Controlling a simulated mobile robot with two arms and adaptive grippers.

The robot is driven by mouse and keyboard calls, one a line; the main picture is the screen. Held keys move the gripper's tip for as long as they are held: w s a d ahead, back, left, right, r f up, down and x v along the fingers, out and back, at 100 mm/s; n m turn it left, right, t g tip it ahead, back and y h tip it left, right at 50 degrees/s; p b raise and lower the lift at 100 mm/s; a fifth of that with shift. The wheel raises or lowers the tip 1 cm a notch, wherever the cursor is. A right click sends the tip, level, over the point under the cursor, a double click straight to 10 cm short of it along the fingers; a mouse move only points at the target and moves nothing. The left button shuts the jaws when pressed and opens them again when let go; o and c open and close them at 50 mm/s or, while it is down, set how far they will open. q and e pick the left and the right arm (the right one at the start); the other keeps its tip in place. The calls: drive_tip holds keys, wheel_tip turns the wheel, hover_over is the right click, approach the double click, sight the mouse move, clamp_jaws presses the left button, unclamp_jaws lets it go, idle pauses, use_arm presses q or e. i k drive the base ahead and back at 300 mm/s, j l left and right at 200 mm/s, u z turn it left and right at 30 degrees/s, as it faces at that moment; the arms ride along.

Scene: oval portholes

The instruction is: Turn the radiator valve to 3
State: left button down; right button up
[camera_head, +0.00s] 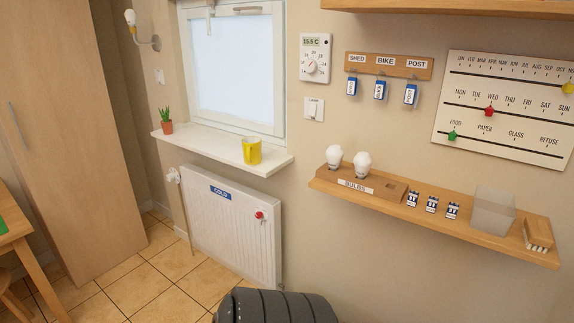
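The white radiator (232,226) hangs on the wall below the window sill and carries a blue label reading COLD (220,193). A white valve knob (172,175) sticks out at its upper left corner; its numbers and setting are too small to read. A small round red piece (260,215) sits on the radiator's front near the right end; I cannot tell what it is. Neither of my grippers is in view.
The sill (222,153) above the radiator holds a yellow mug (251,151) and a potted plant (166,121). A wall shelf (430,217) with bulbs and boxes juts out at right. A tall wooden cabinet (72,130) stands left. Tiled floor (135,277) before the radiator's left part is clear.

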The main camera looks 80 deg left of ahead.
sight(170, 177)
drive_tip(key=u, duration=3.45)
drive_tip(key=i+j, duration=0.2)
drive_tip(key=i, duration=0.3)
drive_tip(key=i+j+u, duration=0.1)
drive_tip(key=i, duration=0.35)
drive_tip(key=j, duration=0.1)
